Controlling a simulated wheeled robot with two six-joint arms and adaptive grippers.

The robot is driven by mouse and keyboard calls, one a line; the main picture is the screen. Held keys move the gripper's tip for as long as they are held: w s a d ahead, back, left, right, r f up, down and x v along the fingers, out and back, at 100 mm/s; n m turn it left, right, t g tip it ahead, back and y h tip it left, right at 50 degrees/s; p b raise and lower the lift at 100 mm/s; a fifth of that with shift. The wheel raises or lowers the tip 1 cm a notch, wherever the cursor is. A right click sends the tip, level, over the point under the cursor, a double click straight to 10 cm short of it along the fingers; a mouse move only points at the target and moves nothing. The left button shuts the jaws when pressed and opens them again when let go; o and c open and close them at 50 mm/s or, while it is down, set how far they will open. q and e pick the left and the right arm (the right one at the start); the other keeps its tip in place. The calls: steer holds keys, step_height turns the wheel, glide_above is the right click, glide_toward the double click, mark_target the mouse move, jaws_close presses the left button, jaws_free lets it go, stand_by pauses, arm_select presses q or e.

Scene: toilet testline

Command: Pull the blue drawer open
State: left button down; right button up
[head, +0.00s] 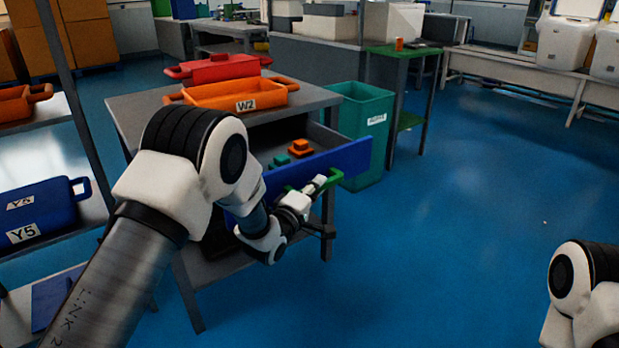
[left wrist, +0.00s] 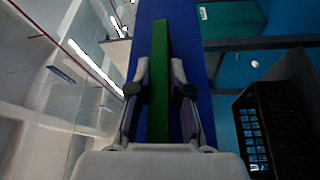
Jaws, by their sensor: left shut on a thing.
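The blue drawer (head: 345,157) is in a grey table in the head view and stands out from it, so its inside shows. An orange piece and a teal piece lie in it. Its green handle (head: 331,181) is on the blue front, which also shows in the left wrist view (left wrist: 190,22). My left gripper (head: 316,186) is at the handle. In the left wrist view its two fingers (left wrist: 160,95) are on either side of the green handle (left wrist: 160,60) and shut on it. My arm hides part of the drawer's left side. My right gripper is out of view.
An orange tray marked W2 (head: 235,95) and a red tray (head: 220,68) sit on the grey table top (head: 135,108). A teal bin (head: 362,110) stands just behind the drawer's right end. A shelf with a blue crate (head: 45,208) is at left. The floor at right is clear.

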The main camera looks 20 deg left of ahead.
arm_select(q)
steer(key=shift+s+d, duration=0.25)
steer(key=shift+d, duration=0.1)
steer(key=c, duration=1.1)
jaws_free()
steer(key=v, duration=1.2)
